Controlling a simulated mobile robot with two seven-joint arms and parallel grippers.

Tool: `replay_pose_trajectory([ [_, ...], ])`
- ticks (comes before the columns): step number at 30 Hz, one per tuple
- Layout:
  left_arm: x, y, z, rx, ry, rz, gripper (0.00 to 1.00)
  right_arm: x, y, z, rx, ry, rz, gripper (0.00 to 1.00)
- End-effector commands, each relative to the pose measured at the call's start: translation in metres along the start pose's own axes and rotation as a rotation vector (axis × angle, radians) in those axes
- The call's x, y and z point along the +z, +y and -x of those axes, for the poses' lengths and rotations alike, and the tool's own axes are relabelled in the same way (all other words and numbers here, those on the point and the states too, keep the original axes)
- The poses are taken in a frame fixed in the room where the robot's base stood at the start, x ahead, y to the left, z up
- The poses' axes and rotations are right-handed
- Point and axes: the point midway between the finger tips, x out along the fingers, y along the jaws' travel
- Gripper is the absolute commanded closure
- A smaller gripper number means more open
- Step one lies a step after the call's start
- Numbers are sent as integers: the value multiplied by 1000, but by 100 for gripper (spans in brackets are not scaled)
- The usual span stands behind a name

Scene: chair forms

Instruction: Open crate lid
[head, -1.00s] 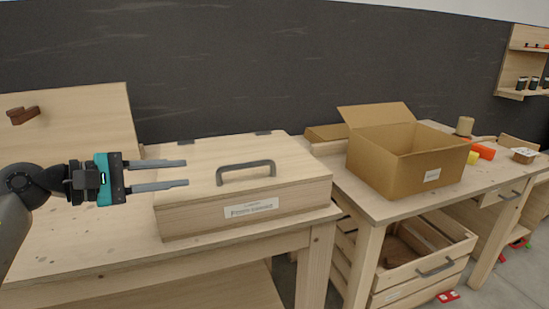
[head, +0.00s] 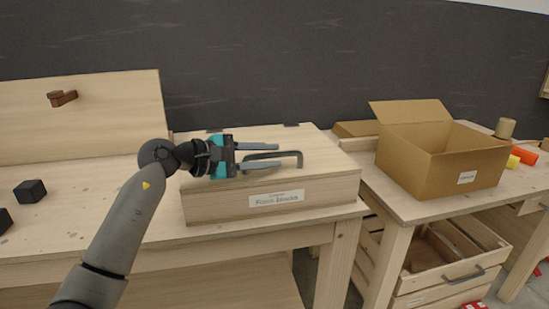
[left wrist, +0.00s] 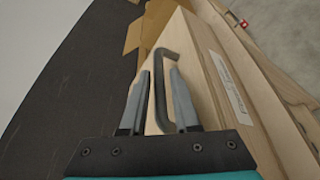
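The wooden crate (head: 230,207) stands on the workbench with its hinged lid (head: 325,155) shut and a label on its front. The grey handle (head: 299,160) stands up from the lid. My left gripper (head: 278,156) is open above the lid, its fingers pointing right along the handle. In the left wrist view, the handle (left wrist: 159,75) shows between the two spread fingers (left wrist: 158,78). I cannot tell whether either finger touches it. My right gripper is not in view.
An open cardboard box (head: 430,170) stands on the bench to the right, above a slatted wooden crate (head: 440,292). Dark cubes (head: 30,191) lie on the bench at left. A wooden panel (head: 110,120) with a brown peg stands behind them. A dark wall closes the back.

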Motion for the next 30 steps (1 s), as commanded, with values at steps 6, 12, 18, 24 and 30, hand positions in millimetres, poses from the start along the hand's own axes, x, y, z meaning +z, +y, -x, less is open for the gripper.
replay_pose_trajectory([
  [6, 0, 0, -16, 0, 0, -1, 70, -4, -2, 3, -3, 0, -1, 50],
  [12, 0, 0, -18, 0, 1, -2, 70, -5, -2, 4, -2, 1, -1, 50],
  [18, 0, 0, -18, 0, 1, -1, 79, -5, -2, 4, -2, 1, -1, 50],
  [24, 0, 0, -18, 0, 1, -1, 100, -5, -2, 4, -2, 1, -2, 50],
  [30, 0, 0, -18, 0, 1, 0, 100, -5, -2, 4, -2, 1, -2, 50],
])
